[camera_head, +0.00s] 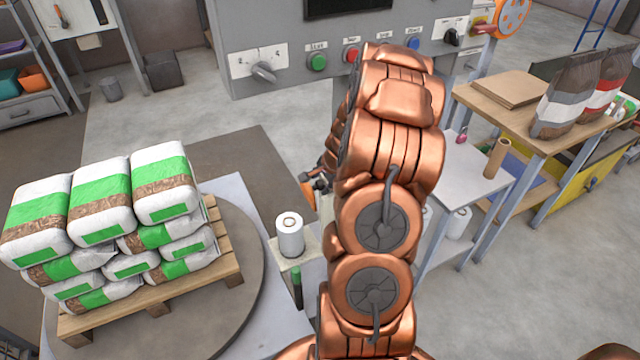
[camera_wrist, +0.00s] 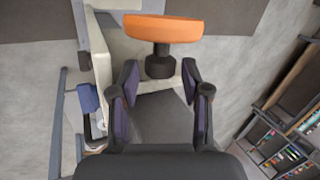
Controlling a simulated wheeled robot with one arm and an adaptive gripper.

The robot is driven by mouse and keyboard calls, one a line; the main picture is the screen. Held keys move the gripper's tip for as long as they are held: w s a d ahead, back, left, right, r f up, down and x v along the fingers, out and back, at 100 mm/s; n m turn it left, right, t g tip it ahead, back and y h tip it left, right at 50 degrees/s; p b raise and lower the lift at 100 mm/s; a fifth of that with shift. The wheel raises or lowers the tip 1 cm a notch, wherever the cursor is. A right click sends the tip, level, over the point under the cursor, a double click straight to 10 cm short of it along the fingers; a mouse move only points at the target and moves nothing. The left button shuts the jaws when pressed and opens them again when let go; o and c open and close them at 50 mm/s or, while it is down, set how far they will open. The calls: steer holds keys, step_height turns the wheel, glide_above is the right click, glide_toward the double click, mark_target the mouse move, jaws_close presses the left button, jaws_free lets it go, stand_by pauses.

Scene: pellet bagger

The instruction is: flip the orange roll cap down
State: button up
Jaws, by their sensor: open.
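The orange roll cap (camera_wrist: 163,28) shows in the wrist view as a wide, thick disc on a short dark neck (camera_wrist: 160,62). It lies just beyond my fingertips, near the top of the picture. My gripper (camera_wrist: 160,78) is open, with one dark finger to each side of the neck's line. I see nothing held between the fingers, and I cannot tell whether either one touches the neck. In the head view my copper arm hides most of the gripper and the cap's surroundings; only small orange and dark parts show at the arm's left edge.
A white roll (camera_head: 290,236) stands upright on a small plate left of my arm. A pallet (camera_head: 160,298) stacked with bags is at left. The grey control panel (camera_head: 270,30) is behind, and a wooden-topped table (camera_head: 500,115) with bags stands at right.

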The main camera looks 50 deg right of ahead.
steer(key=shift+x, duration=1.15)
jaws_close()
